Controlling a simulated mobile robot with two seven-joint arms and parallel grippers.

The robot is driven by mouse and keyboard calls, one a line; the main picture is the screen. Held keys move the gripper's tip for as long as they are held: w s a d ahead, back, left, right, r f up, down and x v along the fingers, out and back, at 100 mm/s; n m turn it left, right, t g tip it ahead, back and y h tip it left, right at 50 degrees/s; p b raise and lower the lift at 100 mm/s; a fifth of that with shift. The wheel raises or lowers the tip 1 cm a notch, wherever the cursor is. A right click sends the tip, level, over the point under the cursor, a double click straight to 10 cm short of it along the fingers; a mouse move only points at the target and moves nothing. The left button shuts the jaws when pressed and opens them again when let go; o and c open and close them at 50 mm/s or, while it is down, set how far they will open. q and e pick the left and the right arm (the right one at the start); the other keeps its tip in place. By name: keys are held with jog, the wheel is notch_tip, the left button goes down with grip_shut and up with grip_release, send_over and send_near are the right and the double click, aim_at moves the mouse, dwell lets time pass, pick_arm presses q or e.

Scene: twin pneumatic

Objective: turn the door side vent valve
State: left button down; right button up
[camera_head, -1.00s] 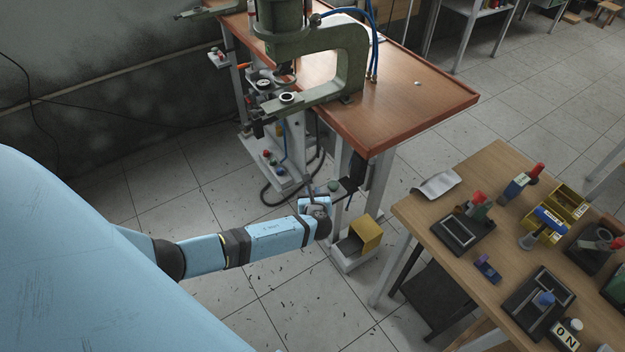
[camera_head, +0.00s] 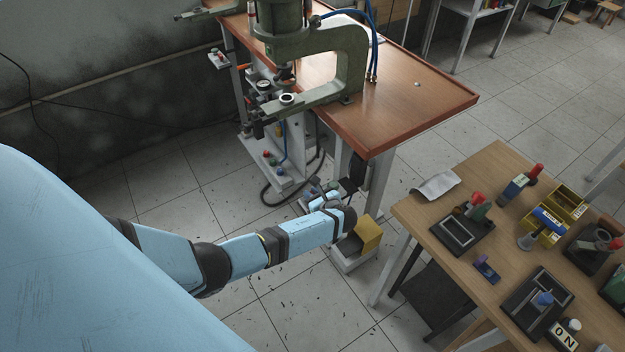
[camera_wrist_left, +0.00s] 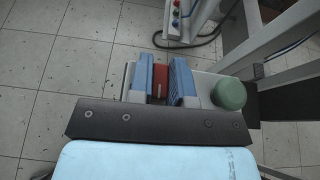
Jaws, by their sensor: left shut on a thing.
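A small red part (camera_wrist_left: 160,80), which looks like the valve's handle, sits between the blue fingers of my left gripper (camera_wrist_left: 163,68) in the left wrist view. The fingers are closed on it from both sides. It stands on a light grey housing (camera_wrist_left: 201,82), with a round green knob (camera_wrist_left: 229,94) just right of the fingers. In the head view my left gripper (camera_head: 323,200) is low beside the press table's front leg, and the red part is hidden there. My right gripper is not in view.
The press table (camera_head: 425,100) stands above and behind the gripper, with its white leg (camera_head: 380,190) close by. A yellow box (camera_head: 368,234) on a pedal base is near my wrist. A wooden workbench (camera_head: 410,212) with fixtures is at right. Tiled floor is open at left.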

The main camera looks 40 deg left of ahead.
pick_arm(q)
jog(key=c, duration=1.1)
grip_release()
jog(key=v, duration=1.3)
jog(key=shift+s+d+r, duration=0.15)
jog(key=shift+d, duration=0.2)
jog(key=shift+s, duration=0.1)
